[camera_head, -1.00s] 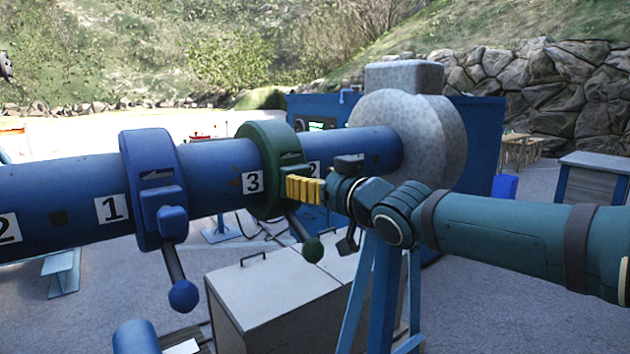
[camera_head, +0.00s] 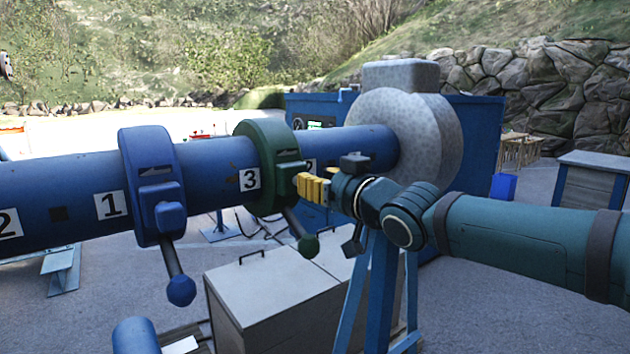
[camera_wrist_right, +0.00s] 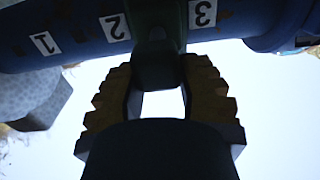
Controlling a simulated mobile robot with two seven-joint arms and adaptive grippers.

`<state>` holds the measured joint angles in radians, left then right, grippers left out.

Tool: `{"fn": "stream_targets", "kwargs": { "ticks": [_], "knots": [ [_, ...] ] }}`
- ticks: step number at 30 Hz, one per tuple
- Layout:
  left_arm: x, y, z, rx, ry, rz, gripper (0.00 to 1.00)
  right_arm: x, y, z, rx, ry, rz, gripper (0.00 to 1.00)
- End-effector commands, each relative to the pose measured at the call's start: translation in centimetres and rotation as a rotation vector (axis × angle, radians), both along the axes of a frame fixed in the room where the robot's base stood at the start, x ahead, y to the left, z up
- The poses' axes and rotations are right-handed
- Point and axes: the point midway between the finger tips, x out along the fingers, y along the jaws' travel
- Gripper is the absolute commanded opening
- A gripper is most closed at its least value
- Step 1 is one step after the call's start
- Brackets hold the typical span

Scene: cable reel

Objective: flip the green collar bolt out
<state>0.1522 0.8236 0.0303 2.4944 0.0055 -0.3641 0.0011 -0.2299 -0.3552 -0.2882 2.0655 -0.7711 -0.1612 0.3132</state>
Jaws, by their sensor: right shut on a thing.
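The green collar (camera_head: 248,165) sits around the blue pipe at the label 3. A lever with a green ball knob (camera_head: 308,246) hangs down from it. My right gripper (camera_head: 300,187) has its yellow fingers at the near face of the green collar. In the right wrist view, its two ridged fingers (camera_wrist_right: 157,80) are shut on a dark block of the collar, the green collar bolt (camera_wrist_right: 156,68). The fingers hide much of the bolt in the head view, and I cannot tell how far it is swung. My left gripper is not recognisable in view.
A blue collar (camera_head: 150,180) with its own lever and ball knob (camera_head: 181,290) is left of the green one. The pipe (camera_head: 75,195) ends at a grey round body (camera_head: 435,130). White boxes (camera_head: 275,295) and a blue stand (camera_head: 375,300) are below.

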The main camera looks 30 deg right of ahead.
Motion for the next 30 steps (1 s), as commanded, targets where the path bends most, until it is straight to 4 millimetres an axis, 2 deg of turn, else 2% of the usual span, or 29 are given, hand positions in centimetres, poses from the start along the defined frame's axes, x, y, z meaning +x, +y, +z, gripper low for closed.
{"fn": "stream_targets", "kwargs": {
  "ticks": [8,9,11,12,23,26,30],
  "knots": [
    [0.0,0.0,0.0,0.000,0.000,0.000,0.47,-0.3,0.0,-0.1,0.000,0.002,0.000,0.00],
    [0.0,0.0,0.0,0.000,0.000,0.000,0.47,-0.3,0.0,-0.1,0.000,0.002,0.000,0.42],
    [0.0,0.0,0.0,0.000,0.000,0.000,0.47,-0.3,0.0,-0.1,0.000,0.002,0.000,0.63],
    [0.0,0.0,0.0,0.000,0.000,0.000,0.47,-0.3,0.0,-0.1,0.000,0.002,0.000,0.69],
    [0.0,0.0,0.0,0.000,0.000,0.000,0.47,-0.5,0.0,0.0,0.000,0.001,0.000,0.69],
    [0.0,0.0,0.0,0.000,0.000,0.000,0.47,-1.3,-0.1,0.0,0.000,0.000,0.000,0.69],
    [0.0,0.0,0.0,0.000,0.000,0.000,0.47,-3.3,-0.3,0.0,0.002,-0.002,0.000,0.69]
  ]
}}
